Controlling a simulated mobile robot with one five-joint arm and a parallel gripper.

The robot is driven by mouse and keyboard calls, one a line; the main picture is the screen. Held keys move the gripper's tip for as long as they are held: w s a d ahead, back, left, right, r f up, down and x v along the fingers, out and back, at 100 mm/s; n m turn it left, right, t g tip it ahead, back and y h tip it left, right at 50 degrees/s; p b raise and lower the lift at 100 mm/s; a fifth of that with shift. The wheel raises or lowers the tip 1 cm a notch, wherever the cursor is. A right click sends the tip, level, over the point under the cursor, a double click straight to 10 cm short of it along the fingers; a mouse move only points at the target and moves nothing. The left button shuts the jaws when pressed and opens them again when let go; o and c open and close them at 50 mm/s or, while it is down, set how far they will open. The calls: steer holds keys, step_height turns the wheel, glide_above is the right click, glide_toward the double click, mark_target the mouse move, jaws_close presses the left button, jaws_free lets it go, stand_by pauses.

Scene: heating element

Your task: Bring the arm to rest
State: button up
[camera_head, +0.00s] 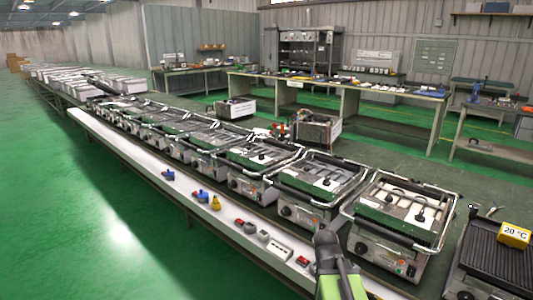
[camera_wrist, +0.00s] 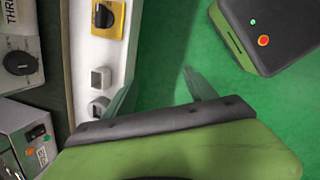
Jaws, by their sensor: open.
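My gripper (camera_wrist: 160,86) is open, with its two dark green fingers spread and nothing between them in the wrist view. It is over the green floor beside the edge of a long white shelf (camera_wrist: 84,60). The left finger overlaps that edge in the picture; whether they touch I cannot tell. In the head view my arm shows at the bottom, in front of the shelf (camera_head: 150,171) and the row of grills. The fingertips cannot be made out there.
Several grills (camera_head: 404,211) line the bench behind the shelf. A yellow 20 °C display (camera_head: 515,234) sits at the right. A yellow switch (camera_wrist: 109,18) and small grey parts (camera_wrist: 100,78) lie on the shelf. The green floor (camera_head: 80,225) at left is clear.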

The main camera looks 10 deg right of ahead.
steer(key=s+a+m+y, duration=0.1)
steer(key=a+m+y, duration=0.1)
steer(key=a+m, duration=1.15)
step_height(320, 180, up, 13)
steer(key=p, duration=1.3)
steer(key=shift+a+f+n, duration=0.2)
steer(key=shift+a+n, duration=0.05)
steer(key=shift+n, duration=0.2)
